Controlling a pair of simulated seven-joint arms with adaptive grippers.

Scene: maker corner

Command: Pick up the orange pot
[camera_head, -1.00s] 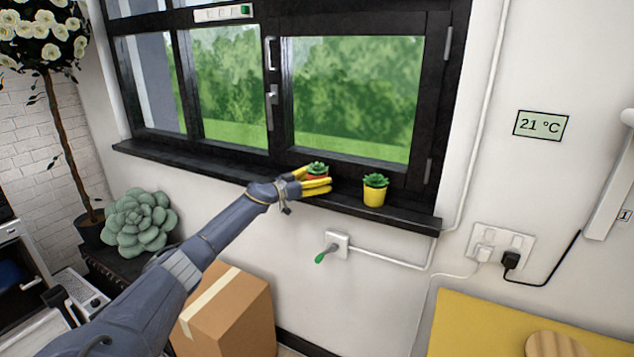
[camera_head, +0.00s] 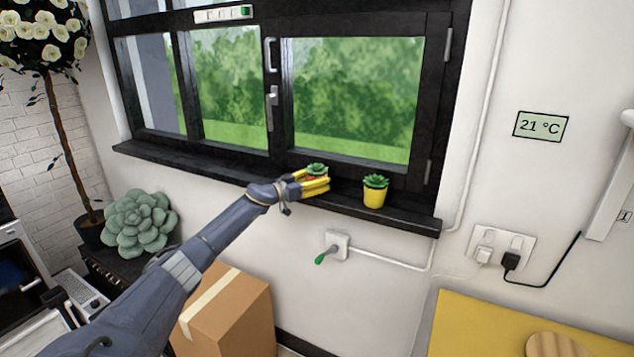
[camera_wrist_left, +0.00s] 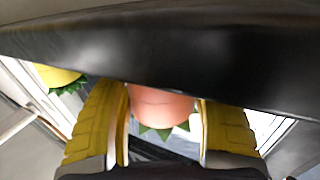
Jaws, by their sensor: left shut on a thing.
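The orange pot (camera_head: 312,178) with a green succulent stands at the window sill, mostly hidden behind the yellow fingers of my left gripper (camera_head: 316,184). In the left wrist view the orange pot (camera_wrist_left: 162,103) sits between the two yellow fingers of my left gripper (camera_wrist_left: 163,125), its green leaf tips pointing down in that picture. The left gripper is shut on the pot. Whether the pot's base touches the sill cannot be told. My right gripper is not in view.
A yellow pot (camera_head: 374,196) with a succulent stands on the dark sill (camera_head: 408,217) to the right, and shows in the left wrist view (camera_wrist_left: 60,75). The window handle (camera_head: 271,95) is above.

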